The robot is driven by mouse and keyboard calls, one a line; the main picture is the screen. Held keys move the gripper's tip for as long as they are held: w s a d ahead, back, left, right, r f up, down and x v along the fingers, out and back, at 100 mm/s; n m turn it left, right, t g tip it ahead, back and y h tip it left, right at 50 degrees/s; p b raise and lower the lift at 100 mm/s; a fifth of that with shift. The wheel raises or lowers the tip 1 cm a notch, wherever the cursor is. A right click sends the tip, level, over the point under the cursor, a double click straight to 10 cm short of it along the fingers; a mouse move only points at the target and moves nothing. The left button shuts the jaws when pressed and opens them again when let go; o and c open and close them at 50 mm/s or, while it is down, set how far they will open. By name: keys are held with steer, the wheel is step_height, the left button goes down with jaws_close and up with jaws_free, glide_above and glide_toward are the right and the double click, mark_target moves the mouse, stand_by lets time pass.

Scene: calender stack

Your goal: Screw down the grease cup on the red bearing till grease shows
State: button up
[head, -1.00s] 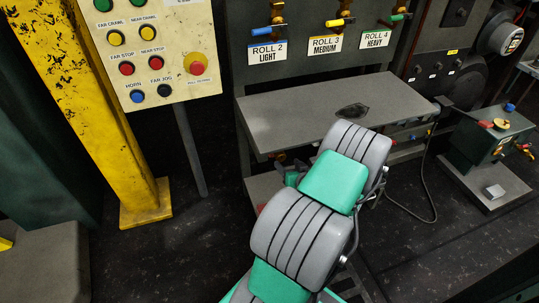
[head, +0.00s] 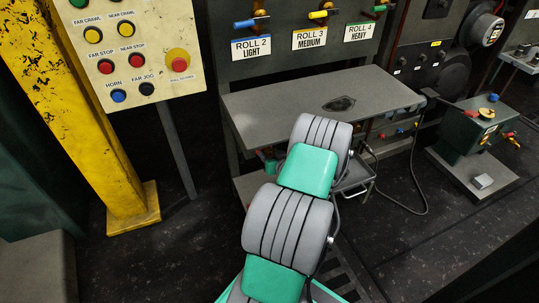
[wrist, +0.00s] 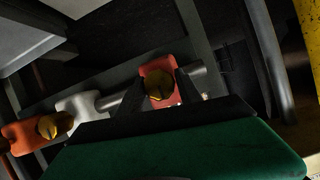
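The red bearing (wrist: 152,67) is in the upper middle of the wrist view, on a grey shaft. Its brass-coloured grease cup (wrist: 160,89) faces me. My gripper (wrist: 160,78) has its two dark fingers spread on either side of the cup. The fingers look apart from the cup, though the gap is narrow and dim. No grease can be made out. In the head view my arm's links cover the area below the shelf, and my gripper and the cup are hidden.
In the wrist view a white bearing (wrist: 82,106) and an orange bearing (wrist: 19,139) lie left of the red one, with another brass cup (wrist: 55,124) between them. A yellow post (head: 85,120) stands left.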

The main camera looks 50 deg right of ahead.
jaws_close()
steer(key=shift+f+m, duration=0.1)
steer(key=shift+m, duration=0.2)
steer(key=shift+f+m+t+y+b, duration=0.1)
steer(key=shift+m+t+y+b, duration=0.4)
steer(key=shift+m+y+b, duration=0.3)
steer(key=shift+m+t+y+b, duration=0.65)
steer(key=shift+m+b, duration=0.2)
steer(key=shift+m, duration=0.75)
steer(key=shift+o, duration=2.3)
jaws_free()
steer(key=shift+s+r, duration=0.1)
steer(key=shift+r, duration=0.1)
